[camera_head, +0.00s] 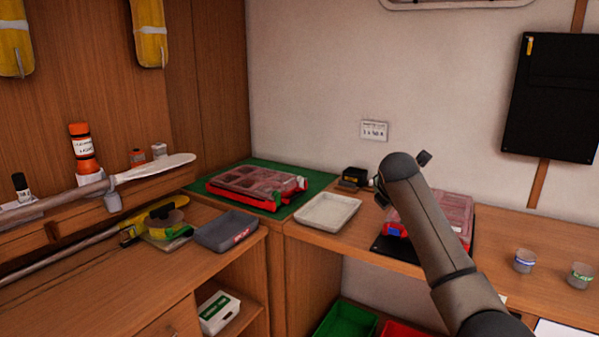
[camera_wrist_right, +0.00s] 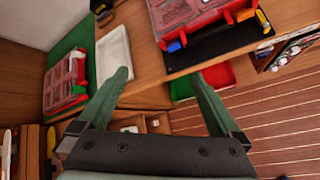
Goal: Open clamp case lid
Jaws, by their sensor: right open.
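Two red cases with clear lids show, and I cannot tell which is the clamp case. One red case (camera_head: 258,184) lies on a green mat in the corner, lid down; it also shows in the wrist view (camera_wrist_right: 66,80). The other red case (camera_head: 457,212) lies on a black mat, partly hidden behind my right arm; its lid looks down, and in the wrist view it is at the top (camera_wrist_right: 190,14). My right gripper (camera_wrist_right: 160,76) is open and empty, apart from both cases. My left gripper is not in view.
A white tray (camera_head: 328,211) stands between the cases. A grey tray (camera_head: 227,231) and yellow-green tool are on the left bench. Two small cups (camera_head: 524,261) stand at right. Green (camera_head: 346,320) and red bins sit below the counter.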

